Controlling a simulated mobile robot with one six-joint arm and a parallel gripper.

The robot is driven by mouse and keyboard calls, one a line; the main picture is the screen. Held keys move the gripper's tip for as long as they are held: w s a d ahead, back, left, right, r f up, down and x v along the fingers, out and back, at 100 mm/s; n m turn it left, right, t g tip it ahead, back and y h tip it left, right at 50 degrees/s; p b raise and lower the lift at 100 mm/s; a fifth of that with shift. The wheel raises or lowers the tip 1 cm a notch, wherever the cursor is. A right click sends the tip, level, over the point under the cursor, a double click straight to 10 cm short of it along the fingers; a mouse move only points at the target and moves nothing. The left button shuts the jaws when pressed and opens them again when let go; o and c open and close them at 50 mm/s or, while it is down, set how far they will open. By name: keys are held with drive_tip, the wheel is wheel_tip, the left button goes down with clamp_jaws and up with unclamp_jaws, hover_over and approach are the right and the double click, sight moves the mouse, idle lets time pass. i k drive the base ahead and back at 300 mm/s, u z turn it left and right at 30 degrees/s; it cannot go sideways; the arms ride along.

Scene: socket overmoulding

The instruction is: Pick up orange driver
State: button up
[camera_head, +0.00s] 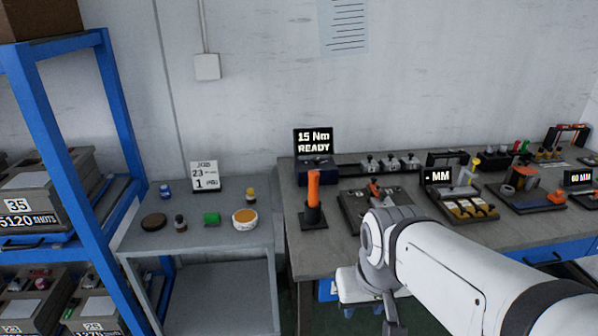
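The orange driver (314,186) stands upright in a black holder (313,214) near the left front corner of the workbench. Its orange handle is on top and its lower part is hidden in the holder. My white arm reaches in from the lower right, and its end with my gripper (390,318) hangs low, in front of the bench edge, to the right of and below the driver. It is apart from the driver. The fingertips are not clearly shown, so I cannot tell whether it is open or shut.
A torque display (313,142) reading "15 Nm READY" stands behind the driver. A fixture plate (357,212) lies to its right, partly behind my arm. A lower grey side table (205,244) with small pots and a blue rack (72,216) are on the left.

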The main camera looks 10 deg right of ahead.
sight(313, 176)
drive_tip(key=i, duration=0.85)
drive_tip(key=u, duration=0.05)
